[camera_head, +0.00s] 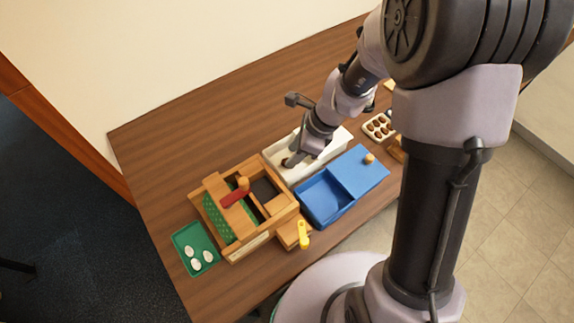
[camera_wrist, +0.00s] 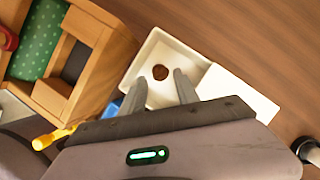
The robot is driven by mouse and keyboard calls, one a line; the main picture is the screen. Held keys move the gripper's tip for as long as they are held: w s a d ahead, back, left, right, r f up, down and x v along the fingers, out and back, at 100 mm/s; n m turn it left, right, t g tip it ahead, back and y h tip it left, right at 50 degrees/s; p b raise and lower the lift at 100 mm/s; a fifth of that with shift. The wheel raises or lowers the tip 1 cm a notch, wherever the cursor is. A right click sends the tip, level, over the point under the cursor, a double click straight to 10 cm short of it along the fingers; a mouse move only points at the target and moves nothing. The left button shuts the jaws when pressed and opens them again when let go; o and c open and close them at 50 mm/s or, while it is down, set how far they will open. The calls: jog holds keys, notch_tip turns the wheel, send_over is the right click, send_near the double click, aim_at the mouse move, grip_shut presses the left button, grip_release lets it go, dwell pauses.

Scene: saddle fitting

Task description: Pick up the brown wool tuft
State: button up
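The brown wool tuft (camera_wrist: 160,72) is a small round dark-brown clump on the floor of a white box (camera_wrist: 150,50), which is partly covered by a white lid (camera_wrist: 240,95). My gripper (camera_wrist: 159,78) is open, with its two grey fingers apart over the box and the tuft seen between and slightly beyond their tips. It does not grip the tuft; the height gap cannot be told. In the head view my gripper (camera_head: 296,157) reaches down at the white box (camera_head: 280,150), and I cannot make out the tuft there.
A wooden frame box (camera_head: 282,213) with a red piece (camera_head: 235,196) stands left of the white box. A blue box (camera_head: 318,203) with a sliding lid is in front. A green tray (camera_head: 182,240) holds white ovals. A tray of brown pieces (camera_head: 368,128) lies right. The table's back left is clear.

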jog(key=b+x, duration=0.1)
jog(key=x, duration=0.3)
jog(key=shift+s+b, duration=0.1)
jog(key=shift+b, duration=0.2)
jog(key=shift+r, duration=0.2)
grip_shut()
notch_tip(320, 180, up, 10)
jog(key=p, duration=0.5)
